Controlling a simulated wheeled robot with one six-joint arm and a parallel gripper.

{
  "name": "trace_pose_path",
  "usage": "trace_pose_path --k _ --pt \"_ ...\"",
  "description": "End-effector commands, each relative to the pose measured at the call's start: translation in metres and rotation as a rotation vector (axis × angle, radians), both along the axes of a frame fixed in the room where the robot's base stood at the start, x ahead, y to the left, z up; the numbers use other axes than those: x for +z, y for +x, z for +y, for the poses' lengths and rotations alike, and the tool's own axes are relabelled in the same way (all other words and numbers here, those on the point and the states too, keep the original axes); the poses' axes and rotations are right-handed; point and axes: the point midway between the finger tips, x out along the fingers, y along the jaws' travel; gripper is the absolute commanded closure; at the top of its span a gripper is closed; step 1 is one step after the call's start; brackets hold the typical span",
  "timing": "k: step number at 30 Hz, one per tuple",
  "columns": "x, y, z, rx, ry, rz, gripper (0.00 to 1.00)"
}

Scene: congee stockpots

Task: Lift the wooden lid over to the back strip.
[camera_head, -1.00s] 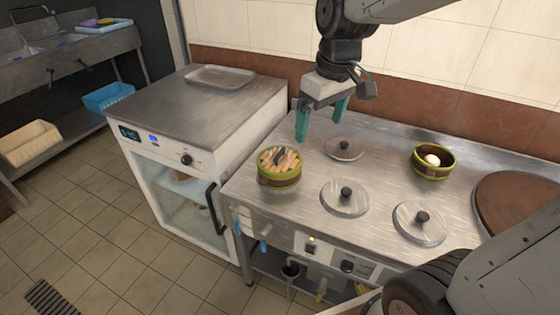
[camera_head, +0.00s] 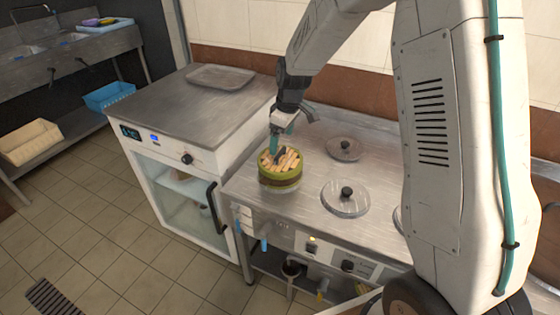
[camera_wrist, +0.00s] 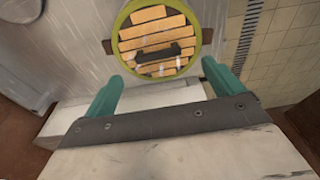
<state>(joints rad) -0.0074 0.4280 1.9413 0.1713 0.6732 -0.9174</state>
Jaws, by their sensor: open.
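The wooden lid (camera_head: 287,161) is round, made of pale slats with a dark handle bar. It lies in the top of a green-rimmed round pot (camera_head: 280,182) at the front left of the steel stove top. In the wrist view the lid (camera_wrist: 140,30) is near the top middle, with its dark handle (camera_wrist: 158,53) crossing it. My gripper (camera_head: 277,148) is above the lid's back left part. Its teal fingers (camera_wrist: 160,82) are apart with nothing between them, and the lid lies just beyond them in the wrist view.
Round metal lids with black knobs (camera_head: 345,198) (camera_head: 344,148) sit on the stove top right of the pot. The back strip (camera_head: 385,132) along the brown wall band shows bare steel in part. A cabinet with a tray (camera_head: 220,77) stands left. My arm hides the right side.

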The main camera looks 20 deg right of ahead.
Motion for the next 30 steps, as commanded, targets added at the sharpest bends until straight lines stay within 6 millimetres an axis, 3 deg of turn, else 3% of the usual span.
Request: trace_pose_path --k 12,20,25,30 --pt "-0.051 0.006 0.001 -0.001 -0.001 0.002 0.07" --pt "-0.055 0.006 0.001 -0.002 0.000 0.000 0.07" --pt "-0.054 0.006 0.001 -0.002 0.000 0.000 0.55" --pt "-0.054 0.006 0.001 -0.002 0.000 0.000 0.56"
